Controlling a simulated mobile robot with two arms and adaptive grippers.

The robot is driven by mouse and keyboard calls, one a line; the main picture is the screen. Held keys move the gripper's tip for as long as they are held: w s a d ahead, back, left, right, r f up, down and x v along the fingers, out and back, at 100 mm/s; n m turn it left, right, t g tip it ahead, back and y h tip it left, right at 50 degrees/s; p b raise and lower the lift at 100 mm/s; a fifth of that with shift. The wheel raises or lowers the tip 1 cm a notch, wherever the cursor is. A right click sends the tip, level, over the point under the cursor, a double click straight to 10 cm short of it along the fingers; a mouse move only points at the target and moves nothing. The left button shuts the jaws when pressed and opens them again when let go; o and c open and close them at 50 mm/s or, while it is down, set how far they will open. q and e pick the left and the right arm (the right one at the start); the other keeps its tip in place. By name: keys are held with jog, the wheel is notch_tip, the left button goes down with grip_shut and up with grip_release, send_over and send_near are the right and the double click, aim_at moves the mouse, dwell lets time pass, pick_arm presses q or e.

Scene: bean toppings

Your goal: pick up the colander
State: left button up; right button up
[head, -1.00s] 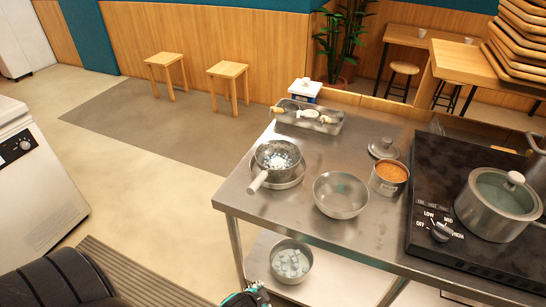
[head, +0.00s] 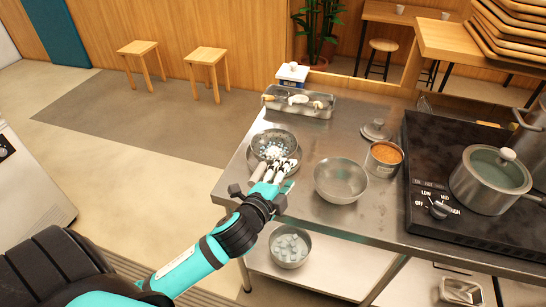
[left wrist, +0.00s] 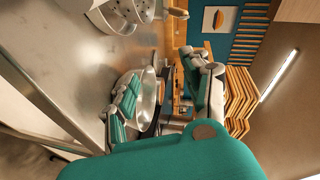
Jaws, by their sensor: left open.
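The metal colander (head: 272,140) sits on the near left part of the steel counter, in or on a shallow metal dish. Its inside shows pale spots that I cannot make out clearly. My left gripper (head: 270,172) is open at the colander's near side and covers its handle in the head view. I cannot tell whether it touches. In the left wrist view a perforated piece of the colander (left wrist: 120,12) shows at the top left, outside the spread fingers (left wrist: 166,88). My right gripper is not in view.
An empty metal bowl (head: 340,181) and a pot of orange food (head: 383,158) stand to the right. A stove (head: 428,227) carries a lidded pot (head: 490,180). A utensil tray (head: 298,103) lies behind. A bowl of pale cubes (head: 290,247) is on the lower shelf.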

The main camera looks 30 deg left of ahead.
pick_arm(q)
jog(key=w+d+r+m+t+h, duration=0.2)
jog(key=d+r+m+t+h, duration=0.15)
jog(key=r+m, duration=0.6)
jog(key=s+d+r+m+g+h, duration=0.25)
jog(key=d+r+m+h, duration=0.45)
jog(key=r+m+h, duration=0.65)
jog(key=m+g+y, duration=1.2)
jog(key=m+y, duration=0.4)
jog(key=m, duration=1.5)
send_near(260, 166)
jog(key=p+x, duration=0.1)
jog(key=x, duration=0.1)
jog(key=p+x, duration=0.1)
jog(key=x, duration=0.1)
jog(key=p+x, duration=0.2)
jog(key=shift+s+f, duration=0.15)
jog(key=shift+s, duration=0.1)
jog(key=shift+w+f+p, duration=0.3)
jog(key=shift+f+p, duration=0.1)
jog(key=shift+f, duration=0.05)
jog(key=p+x, duration=0.1)
jog(key=x, duration=0.2)
jog(key=shift+w+f+p, duration=0.2)
jog(key=shift+w+p, duration=0.1)
jog(key=shift+w+f, duration=0.15)
jog(key=shift+f, duration=0.2)
